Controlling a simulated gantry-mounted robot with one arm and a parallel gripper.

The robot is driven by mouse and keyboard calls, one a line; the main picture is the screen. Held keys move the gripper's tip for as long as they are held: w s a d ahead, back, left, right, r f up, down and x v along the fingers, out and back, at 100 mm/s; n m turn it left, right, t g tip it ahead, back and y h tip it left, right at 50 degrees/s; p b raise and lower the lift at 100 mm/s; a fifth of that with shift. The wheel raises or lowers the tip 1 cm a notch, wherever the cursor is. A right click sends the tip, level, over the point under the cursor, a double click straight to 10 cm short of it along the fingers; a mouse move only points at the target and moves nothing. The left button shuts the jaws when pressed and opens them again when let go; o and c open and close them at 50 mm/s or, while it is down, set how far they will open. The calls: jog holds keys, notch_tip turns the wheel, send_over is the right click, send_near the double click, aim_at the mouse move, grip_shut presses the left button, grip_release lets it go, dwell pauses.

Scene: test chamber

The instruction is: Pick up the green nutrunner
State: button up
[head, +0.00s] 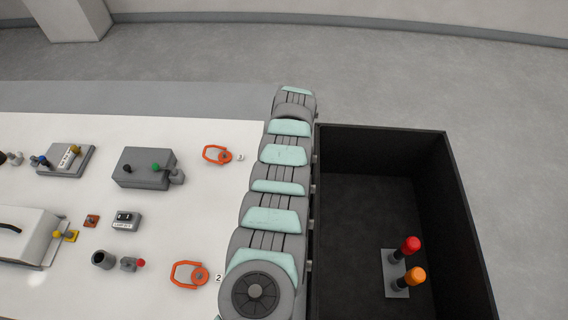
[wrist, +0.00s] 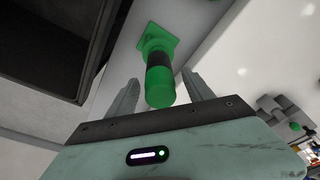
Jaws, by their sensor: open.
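The green nutrunner (wrist: 159,92) has a green square base, a black band in the middle and a green rounded end. In the wrist view it lies between the two fingers of my gripper (wrist: 161,78), its rounded end toward the palm. The fingers are apart, with a visible gap on each side of it. I cannot tell how deep it sits between them. In the head view neither the green nutrunner nor my gripper shows; my segmented arm runs up along the table's right edge.
A black open bin (head: 455,210) stands right of my arm, with a red-topped tool (head: 411,244) and an orange-topped tool (head: 415,277) on a grey plate. The white table (head: 70,190) holds a grey box (head: 145,170), orange rings (head: 188,274) and small fixtures.

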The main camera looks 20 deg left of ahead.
jog(key=shift+c, duration=0.4)
grip_shut()
